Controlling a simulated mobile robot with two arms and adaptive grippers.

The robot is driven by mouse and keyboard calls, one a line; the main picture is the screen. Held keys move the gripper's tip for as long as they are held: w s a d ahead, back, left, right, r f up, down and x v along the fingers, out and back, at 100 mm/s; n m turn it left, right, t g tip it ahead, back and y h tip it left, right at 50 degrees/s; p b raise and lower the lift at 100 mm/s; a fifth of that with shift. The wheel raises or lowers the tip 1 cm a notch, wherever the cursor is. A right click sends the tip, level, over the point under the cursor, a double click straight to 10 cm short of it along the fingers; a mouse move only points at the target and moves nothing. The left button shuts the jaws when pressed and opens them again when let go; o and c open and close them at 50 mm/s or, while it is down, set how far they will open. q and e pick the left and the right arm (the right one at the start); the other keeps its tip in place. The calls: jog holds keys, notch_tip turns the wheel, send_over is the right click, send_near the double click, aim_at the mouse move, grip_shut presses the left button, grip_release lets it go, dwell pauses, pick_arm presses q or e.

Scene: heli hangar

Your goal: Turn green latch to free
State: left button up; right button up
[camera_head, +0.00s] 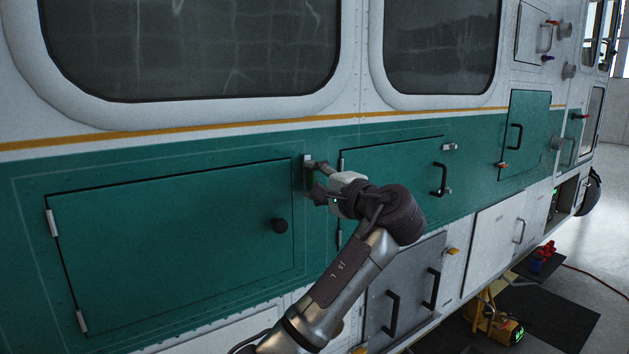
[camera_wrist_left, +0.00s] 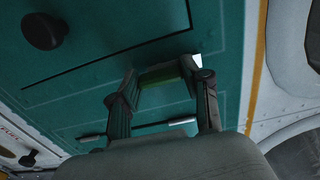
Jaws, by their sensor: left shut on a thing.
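The green latch (camera_wrist_left: 172,72) sits at the right edge of a large green hatch door (camera_head: 170,235). In the head view only a small part of the latch (camera_head: 309,182) shows beside the gripper. My left gripper (camera_head: 315,179) is at the latch, with its arm coming up from below. In the left wrist view the two fingers of the left gripper (camera_wrist_left: 160,88) stand on either side of the latch and are shut on it. The fingers and wrist hide part of the latch. My right gripper is not in view.
A black round knob (camera_head: 279,226) sticks out of the hatch door left of the gripper. A second green door (camera_head: 390,190) with a black handle (camera_head: 440,180) lies to the right. Grey lower doors with handles (camera_head: 392,312) are below. A yellow device (camera_head: 495,322) stands on the floor.

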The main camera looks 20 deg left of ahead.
pick_arm(q)
jog(key=o, duration=1.2)
jog(key=shift+c, duration=0.2)
jog(key=shift+d, duration=0.1)
jog(key=v, duration=1.2)
